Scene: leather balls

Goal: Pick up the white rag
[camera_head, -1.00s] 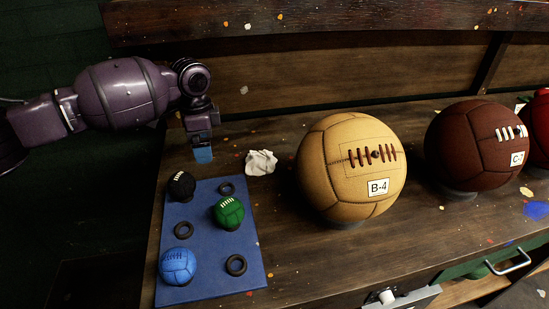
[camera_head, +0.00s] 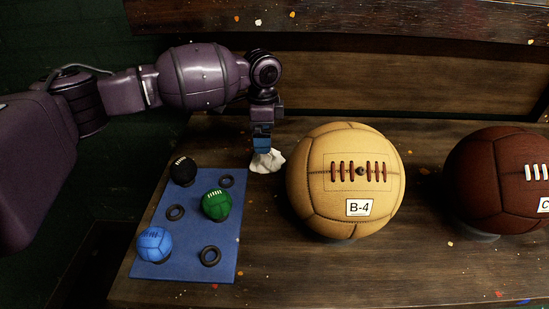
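The white rag (camera_head: 267,162) is a small crumpled cloth on the wooden bench, just left of the tan ball. My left gripper (camera_head: 262,148) points down right over the rag, its blue fingertips at the rag's top. The fingers overlap the rag's upper part in this view. I cannot tell whether they are open or shut, or whether they touch it. My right gripper is not in view.
The large tan ball (camera_head: 345,180) marked B-4 stands close right of the rag. A dark brown ball (camera_head: 497,180) is further right. A blue mat (camera_head: 190,240) with black, green and blue small balls and black rings lies front left. The bench back (camera_head: 400,85) rises behind.

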